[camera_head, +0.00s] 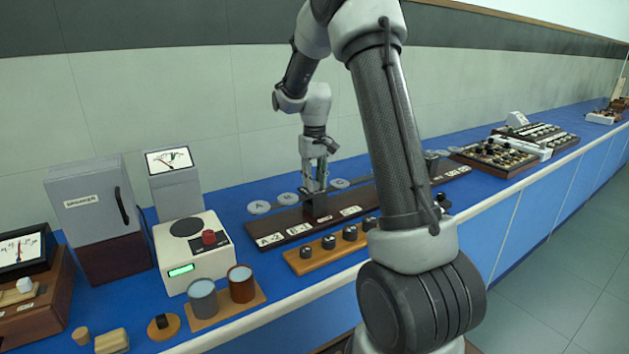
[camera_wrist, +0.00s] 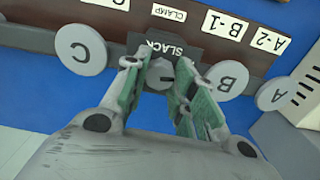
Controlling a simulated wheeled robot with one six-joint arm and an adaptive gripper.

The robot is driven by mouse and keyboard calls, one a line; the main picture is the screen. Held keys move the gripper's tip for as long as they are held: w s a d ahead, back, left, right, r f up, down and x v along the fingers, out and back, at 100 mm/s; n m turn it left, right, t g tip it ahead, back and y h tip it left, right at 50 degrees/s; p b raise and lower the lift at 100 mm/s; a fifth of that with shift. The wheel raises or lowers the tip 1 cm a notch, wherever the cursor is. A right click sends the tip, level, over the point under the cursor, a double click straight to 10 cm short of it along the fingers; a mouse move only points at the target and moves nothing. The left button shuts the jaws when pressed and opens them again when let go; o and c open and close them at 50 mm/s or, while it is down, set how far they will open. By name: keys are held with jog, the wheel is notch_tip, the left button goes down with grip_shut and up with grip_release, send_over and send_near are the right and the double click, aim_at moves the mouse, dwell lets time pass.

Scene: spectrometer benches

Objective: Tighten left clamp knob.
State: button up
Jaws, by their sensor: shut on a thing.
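The clamp knob (camera_wrist: 160,75) is a round grey knob with a dark pointer mark, below a dark block lettered SLACK (camera_wrist: 166,46) and a white CLAMP label (camera_wrist: 169,13) in the wrist view. My gripper (camera_wrist: 160,82) is shut on this knob, with one green-padded finger on each side. In the head view my gripper (camera_head: 315,188) points down at the dark block (camera_head: 316,206) on the long brown rail (camera_head: 290,232). The knob itself is hidden there.
Grey discs C (camera_wrist: 82,49), B (camera_wrist: 227,79) and A (camera_wrist: 276,94) lie near the rail. A wooden strip with dark knobs (camera_head: 300,266) stands in front. A white device with a red knob (camera_head: 193,250) is to the left.

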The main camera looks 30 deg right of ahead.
aim_at(315, 183)
jog(key=shift+m, duration=0.6)
jog(key=o, duration=1)
jog(key=shift+o, duration=0.2)
jog(key=shift+r, duration=0.1)
notch_tip(315, 183, up, 12)
